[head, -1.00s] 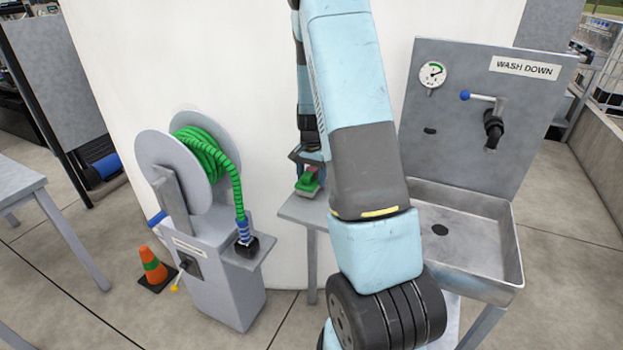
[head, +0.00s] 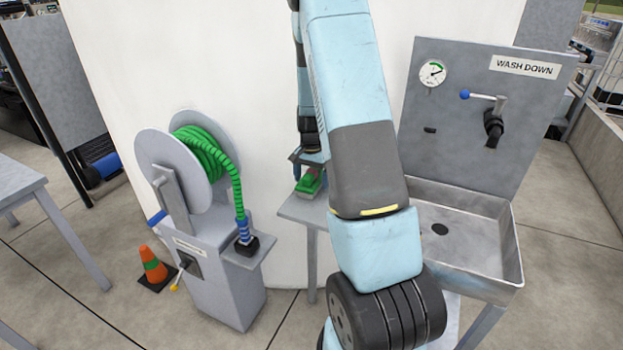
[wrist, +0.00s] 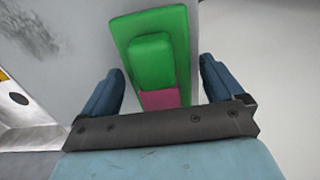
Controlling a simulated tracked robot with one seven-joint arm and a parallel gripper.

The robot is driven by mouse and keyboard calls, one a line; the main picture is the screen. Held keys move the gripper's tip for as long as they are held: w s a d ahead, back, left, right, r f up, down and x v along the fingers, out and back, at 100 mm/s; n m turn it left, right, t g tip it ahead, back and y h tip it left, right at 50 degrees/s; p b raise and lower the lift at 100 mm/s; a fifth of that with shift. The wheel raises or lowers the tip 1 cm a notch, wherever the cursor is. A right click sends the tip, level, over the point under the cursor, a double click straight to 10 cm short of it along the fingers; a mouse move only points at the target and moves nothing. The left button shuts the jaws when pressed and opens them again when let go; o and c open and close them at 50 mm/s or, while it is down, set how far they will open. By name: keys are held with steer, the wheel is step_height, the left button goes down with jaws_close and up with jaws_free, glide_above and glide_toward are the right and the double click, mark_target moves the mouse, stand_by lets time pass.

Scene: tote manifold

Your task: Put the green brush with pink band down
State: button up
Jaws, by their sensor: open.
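The green brush with pink band (wrist: 150,58) lies on the small grey table in the wrist view, between my gripper's two fingers, with a gap on each side. My gripper (wrist: 160,85) is open, and its blue fingers stand apart from the brush. In the head view the brush (head: 309,184) shows on the table top just below my gripper (head: 302,168). My arm hides part of the table and the brush's right side there.
The small grey table (head: 294,208) stands against a white wall. A hose reel (head: 172,160) with green hose is to its left, with an orange cone (head: 152,265) beside it. A wash-down sink (head: 480,265) stands to the right of my arm.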

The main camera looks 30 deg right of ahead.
step_height(320, 180, up, 11)
steer(key=shift+r, duration=0.2)
steer(key=r, duration=0.1)
step_height(320, 180, up, 10)
steer(key=n+t, duration=0.2)
steer(key=n, duration=0.1)
glide_above(311, 172)
steer(key=s+a, duration=0.6)
steer(key=s+a+r+n+t, duration=0.1)
steer(key=s+a+r+n, duration=0.1)
steer(key=s+a+r, duration=0.35)
steer(key=s+a+r+n+t, duration=0.1)
steer(key=s+a+r+n, duration=0.1)
steer(key=s, duration=0.6)
steer(key=s+a+r+n+t, duration=0.1)
steer(key=s+a+r+n, duration=0.1)
steer(key=s, duration=0.7)
steer(key=shift+s+a+r+n+t, duration=0.15)
steer(key=shift+a+r+n+t, duration=0.3)
steer(key=shift+n, duration=0.35)
steer(key=shift+d, duration=0.1)
steer(key=shift+c, duration=0.3)
